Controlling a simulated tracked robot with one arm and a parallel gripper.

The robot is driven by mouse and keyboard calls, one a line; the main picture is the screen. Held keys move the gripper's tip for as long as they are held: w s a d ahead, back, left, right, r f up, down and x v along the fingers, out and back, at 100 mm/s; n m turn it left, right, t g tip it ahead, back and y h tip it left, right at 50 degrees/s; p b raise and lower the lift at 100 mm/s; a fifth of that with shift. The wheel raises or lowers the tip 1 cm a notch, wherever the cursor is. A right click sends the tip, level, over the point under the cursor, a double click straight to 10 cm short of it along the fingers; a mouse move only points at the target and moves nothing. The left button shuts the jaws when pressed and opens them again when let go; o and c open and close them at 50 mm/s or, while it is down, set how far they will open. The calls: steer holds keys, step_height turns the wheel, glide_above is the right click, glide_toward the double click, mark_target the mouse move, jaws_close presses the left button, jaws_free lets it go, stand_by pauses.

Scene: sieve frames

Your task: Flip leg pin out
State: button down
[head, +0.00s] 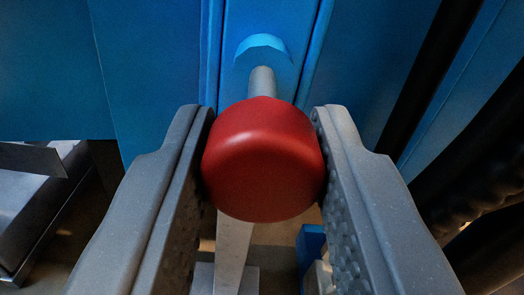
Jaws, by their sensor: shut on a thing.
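The leg pin has a round red knob (263,160) in the middle of the head view. Its grey metal shaft (262,83) runs from behind the knob to a round blue boss (262,48) on the blue frame. A length of the shaft shows between knob and boss. My gripper (263,150) is shut on the red knob, with one grey finger touching each side. The far side of the knob and whatever is inside the boss are hidden.
The blue frame (160,90) fills the upper view. A pale metal leg (234,250) stands below the knob. Dark ribbed hoses (470,170) are at the right. Grey metal parts (35,200) lie at the lower left. A small blue part (311,248) is below right.

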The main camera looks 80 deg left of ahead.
steer(key=shift+d+f, duration=0.1)
steer(key=shift+d, duration=0.05)
steer(key=c, duration=1.1)
jaws_free()
steer(key=d+p, duration=0.2)
steer(key=d, duration=1.1)
steer(key=shift+d+p, duration=0.35)
